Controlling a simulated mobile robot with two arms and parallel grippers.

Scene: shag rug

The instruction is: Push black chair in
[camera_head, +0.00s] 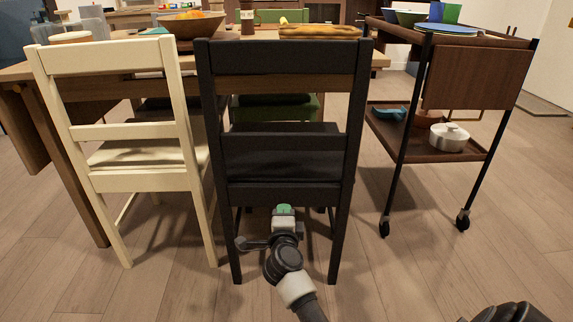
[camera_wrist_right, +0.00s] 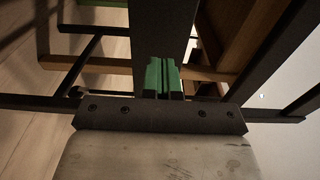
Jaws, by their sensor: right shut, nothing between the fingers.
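The black chair (camera_head: 283,57) stands upright at the table (camera_head: 180,50), its back toward me and its seat (camera_head: 280,145) reaching toward the table edge. My right gripper (camera_head: 284,210) is low behind the chair, between its two back legs and just below the lower rail. Its green fingers are shut and empty, pointing toward the chair. In the right wrist view the shut fingers (camera_wrist_right: 162,78) point at dark bars and a dark panel, apparently the chair's underside; I cannot tell whether they touch. My left gripper is not in view.
A cream chair (camera_head: 105,60) stands close on the left. A dark wheeled cart (camera_head: 480,75) stands to the right, with a strip of free floor between it and the black chair. A green chair (camera_head: 275,108) is across the table. A bowl (camera_head: 190,25) sits on the table.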

